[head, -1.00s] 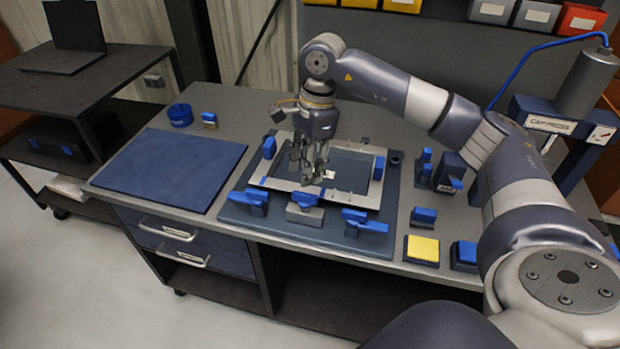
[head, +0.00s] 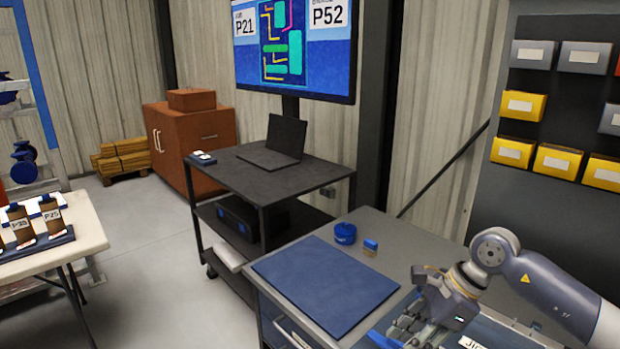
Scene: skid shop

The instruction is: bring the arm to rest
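My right arm comes in from the right edge in the head view. Its gripper (head: 420,318) points down over the jig plate (head: 483,338) at the bottom right. The fingers blend with the fixture parts behind them, so I cannot tell whether they are open or shut, or whether they touch anything. Only the left part of the jig plate shows; the rest is cut off by the frame. My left arm and gripper are not in view.
The grey workbench (head: 372,228) carries a blue mat (head: 325,285), a blue round container (head: 345,233) and a small blue-topped item (head: 370,247). A dark cart (head: 245,172) holds a laptop (head: 283,142). A white table (head: 85,238) with labelled parts stands left; floor between is clear.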

